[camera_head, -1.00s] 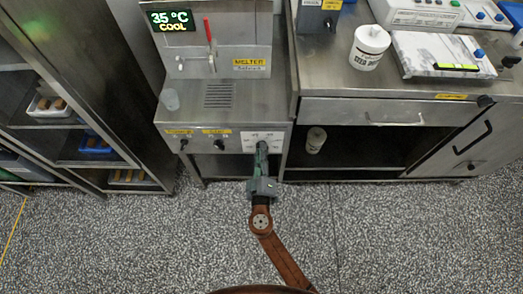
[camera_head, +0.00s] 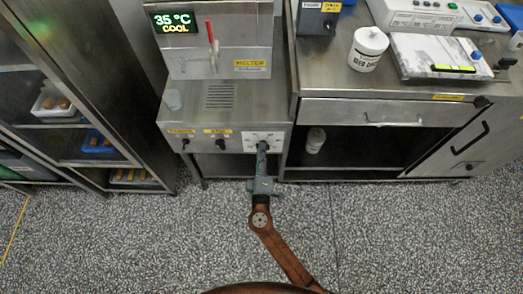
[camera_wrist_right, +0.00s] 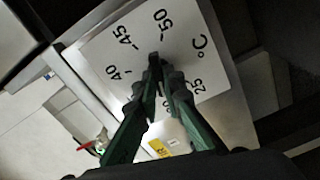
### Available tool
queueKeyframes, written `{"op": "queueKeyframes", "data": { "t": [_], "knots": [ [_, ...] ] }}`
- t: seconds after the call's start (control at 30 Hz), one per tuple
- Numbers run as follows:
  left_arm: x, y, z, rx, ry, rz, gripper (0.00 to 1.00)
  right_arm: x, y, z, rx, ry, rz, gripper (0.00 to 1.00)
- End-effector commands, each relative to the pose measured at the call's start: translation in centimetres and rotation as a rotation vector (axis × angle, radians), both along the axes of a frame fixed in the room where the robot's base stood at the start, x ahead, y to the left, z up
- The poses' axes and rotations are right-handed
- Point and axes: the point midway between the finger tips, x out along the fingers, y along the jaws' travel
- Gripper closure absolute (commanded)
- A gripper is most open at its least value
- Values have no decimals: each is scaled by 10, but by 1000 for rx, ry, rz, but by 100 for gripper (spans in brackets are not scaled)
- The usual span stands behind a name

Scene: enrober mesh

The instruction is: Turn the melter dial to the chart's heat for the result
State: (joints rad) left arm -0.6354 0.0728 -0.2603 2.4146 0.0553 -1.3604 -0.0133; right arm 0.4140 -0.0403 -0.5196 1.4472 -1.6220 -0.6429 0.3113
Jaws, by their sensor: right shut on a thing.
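The melter (camera_head: 215,100) stands at the centre left in the head view, with a display (camera_head: 175,21) reading 35 °C and COOL. Its dial plate (camera_head: 275,137) is at the right end of the front panel. In the right wrist view the dial plate (camera_wrist_right: 100,50) shows marks 25, 40, 45, 50 and °C; others are covered by my fingers. My right gripper (camera_head: 262,150) reaches the dial from below. In the wrist view its green fingers (camera_wrist_right: 158,72) are shut on the dial knob, which is mostly hidden. My left gripper is not in view.
Two small black knobs (camera_head: 220,145) sit left of the dial under yellow labels. A red-handled lever (camera_head: 210,32) is above. A steel counter (camera_head: 325,75) with a white tub (camera_head: 367,50) stands at right. A shelf rack (camera_head: 60,100) is at left. The floor in front is clear.

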Motion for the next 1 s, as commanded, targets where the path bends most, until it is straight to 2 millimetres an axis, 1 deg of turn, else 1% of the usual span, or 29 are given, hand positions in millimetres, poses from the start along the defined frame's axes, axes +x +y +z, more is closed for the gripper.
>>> {"op": "queueKeyframes", "data": {
  "t": [0.13, 0.17, 0.4, 0.67, 0.77, 0.87, 1.0],
  "knots": [
    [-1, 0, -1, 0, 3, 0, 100, -1, 1, -2, 0, 2, 3, 100],
    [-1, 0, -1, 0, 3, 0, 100, -1, 1, -2, 0, 2, 3, 91],
    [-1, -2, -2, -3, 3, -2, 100, 0, 0, -1, 1, 2, 1, 74],
    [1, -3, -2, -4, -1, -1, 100, -1, 0, -1, 2, 1, 0, 74],
    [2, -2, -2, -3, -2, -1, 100, -5, 0, -1, 1, 1, 0, 74],
    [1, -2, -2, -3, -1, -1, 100, -17, 0, -1, 1, 2, 1, 74],
    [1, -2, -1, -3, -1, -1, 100, -45, -1, -2, 2, 3, 0, 74]
  ]
}}
